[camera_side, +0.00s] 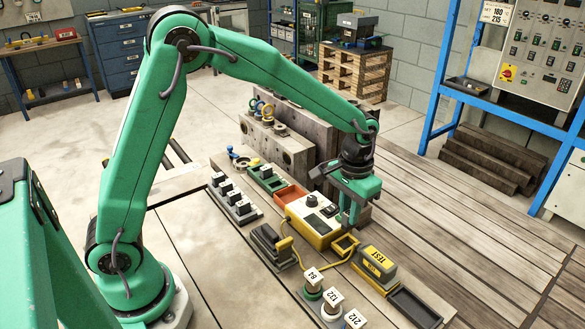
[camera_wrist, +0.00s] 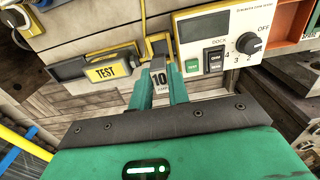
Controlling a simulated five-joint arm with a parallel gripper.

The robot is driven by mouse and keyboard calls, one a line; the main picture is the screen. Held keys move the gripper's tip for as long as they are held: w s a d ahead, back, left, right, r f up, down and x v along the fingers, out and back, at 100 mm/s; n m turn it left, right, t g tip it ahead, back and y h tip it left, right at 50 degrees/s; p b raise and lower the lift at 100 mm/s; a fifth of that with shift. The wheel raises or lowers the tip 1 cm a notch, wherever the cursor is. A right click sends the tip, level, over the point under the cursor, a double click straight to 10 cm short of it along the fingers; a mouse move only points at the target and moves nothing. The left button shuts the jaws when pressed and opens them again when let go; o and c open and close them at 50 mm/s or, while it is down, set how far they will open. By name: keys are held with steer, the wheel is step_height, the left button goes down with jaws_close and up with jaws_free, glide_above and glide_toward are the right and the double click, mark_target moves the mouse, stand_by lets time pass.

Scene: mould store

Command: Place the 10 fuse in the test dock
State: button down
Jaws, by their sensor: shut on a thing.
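My gripper (camera_wrist: 160,92) is shut on the 10 fuse (camera_wrist: 160,76), a small piece with a pale label reading 10 between the green fingers in the wrist view. In the side view my gripper (camera_side: 350,218) points down beside the tester, and the fuse cannot be made out there. A yellow frame (camera_side: 345,246) lies just below the fingertips; it also shows beyond the fuse in the wrist view (camera_wrist: 147,47). A grey block with a yellow TEST label (camera_side: 374,263) stands to its right. I cannot tell which of these two is the test dock, or whether the fuse touches the frame.
The cream and yellow tester (camera_side: 310,218) with a dial stands close to my gripper. A yellow cable (camera_side: 305,262) runs by the frame. Numbered cylinders (camera_side: 332,302), a dark tray (camera_side: 415,306) and a rack of labelled pieces (camera_side: 232,200) are nearby.

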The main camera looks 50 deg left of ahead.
mark_target(346, 229)
steer(key=shift+f, duration=2.25)
steer(key=shift+f, duration=0.9)
stand_by(0.9)
steer(key=c, duration=1.3)
jaws_free()
steer(key=shift+o, duration=0.2)
steer(key=shift+r, duration=0.15)
steer(key=shift+r, duration=3.65)
